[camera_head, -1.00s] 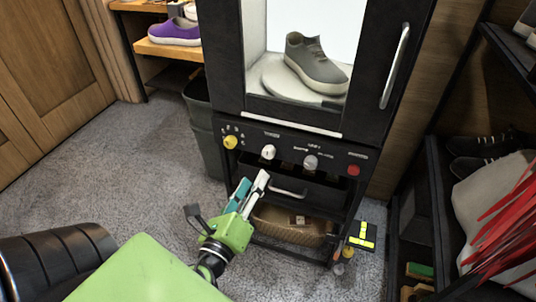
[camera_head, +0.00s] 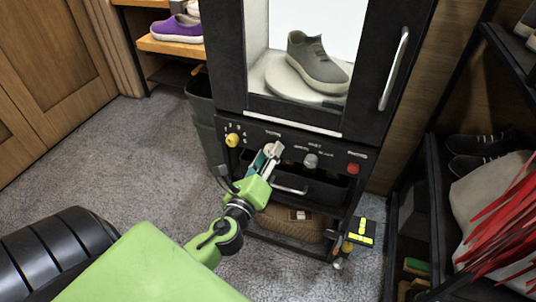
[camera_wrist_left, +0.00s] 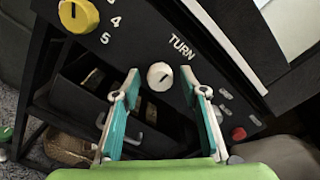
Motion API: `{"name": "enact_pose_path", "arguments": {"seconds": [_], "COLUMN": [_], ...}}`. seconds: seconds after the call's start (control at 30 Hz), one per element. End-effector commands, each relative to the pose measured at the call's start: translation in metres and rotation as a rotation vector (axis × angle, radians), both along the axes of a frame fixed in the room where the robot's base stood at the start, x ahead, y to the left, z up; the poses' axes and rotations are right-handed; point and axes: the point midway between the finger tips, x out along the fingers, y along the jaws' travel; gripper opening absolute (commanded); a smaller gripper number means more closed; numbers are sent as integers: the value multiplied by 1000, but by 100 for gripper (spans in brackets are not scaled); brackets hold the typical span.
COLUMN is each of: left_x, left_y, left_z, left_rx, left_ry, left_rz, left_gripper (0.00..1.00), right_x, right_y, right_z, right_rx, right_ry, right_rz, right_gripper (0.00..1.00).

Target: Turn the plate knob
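The white round knob (camera_wrist_left: 160,76) sits on the black panel below the lettering "TURN" in the left wrist view. I take it as the plate knob. In the head view my gripper largely covers it. My left gripper (camera_head: 268,154) is at the panel in front of this knob. In the left wrist view the left gripper (camera_wrist_left: 160,84) is open, its fingertips to either side of the knob. I cannot tell whether they touch it. A grey sneaker (camera_head: 318,62) stands on the white round plate (camera_head: 277,81) inside the cabinet (camera_head: 226,55).
A yellow knob (camera_head: 232,140) is left of the white one. A grey knob (camera_head: 311,160) and a red button (camera_head: 353,168) are to the right. A drawer handle (camera_head: 290,190) lies just below the gripper. A dark bin (camera_head: 203,125) stands left of the cabinet.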

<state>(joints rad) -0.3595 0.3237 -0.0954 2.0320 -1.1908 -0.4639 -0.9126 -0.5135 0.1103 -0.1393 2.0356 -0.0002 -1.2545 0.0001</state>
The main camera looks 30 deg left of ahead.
Motion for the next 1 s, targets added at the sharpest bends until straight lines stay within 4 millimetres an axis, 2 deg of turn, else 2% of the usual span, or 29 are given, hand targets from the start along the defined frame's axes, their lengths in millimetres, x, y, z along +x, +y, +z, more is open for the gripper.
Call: {"name": "enact_pose_path", "arguments": {"seconds": [0.07,0.2,0.23,0.67,1.0], "left_x": [0,0,0,0,-1], "left_y": [0,0,0,0,0], "left_z": [0,0,0,-1,-1], "left_rx": [0,0,0,-70,-314], "left_ry": [0,0,0,-16,-76], "left_rz": [0,0,0,1,3], "left_gripper": [39,3,1,1,1], "right_x": [0,0,0,-1,2], "right_y": [0,0,0,0,-1], "right_z": [0,0,0,2,26], "right_rx": [0,0,0,0,2], "right_ry": [0,0,0,4,-15], "right_rz": [0,0,0,-1,-5], "right_gripper": [40,40,40,40,40]}}
